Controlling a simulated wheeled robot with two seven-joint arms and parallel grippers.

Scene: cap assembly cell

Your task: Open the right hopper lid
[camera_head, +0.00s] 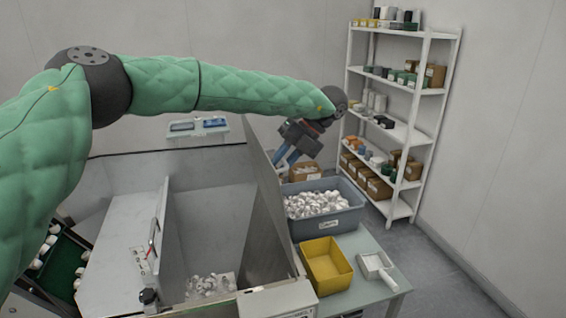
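The grey metal hopper (205,215) stands in front of me, and its right compartment is open at the top. White caps (208,285) lie at its bottom. A tall grey panel (268,215) stands steeply along its right side; it looks like the right lid raised, though I cannot see its hinge. The left lid (115,250) lies across the left part, with a handle (153,238) near its right edge. My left gripper (284,160) is beside the panel's upper right edge, blue fingers pointing down. I cannot tell contact or finger gap. My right gripper is not in view.
A grey bin of white caps (318,203), a yellow tray (326,266) and a white scoop-like tray (377,268) sit on the table (372,298) at right. A loaded white shelf (420,130) stands behind. Floor shows between shelf and table.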

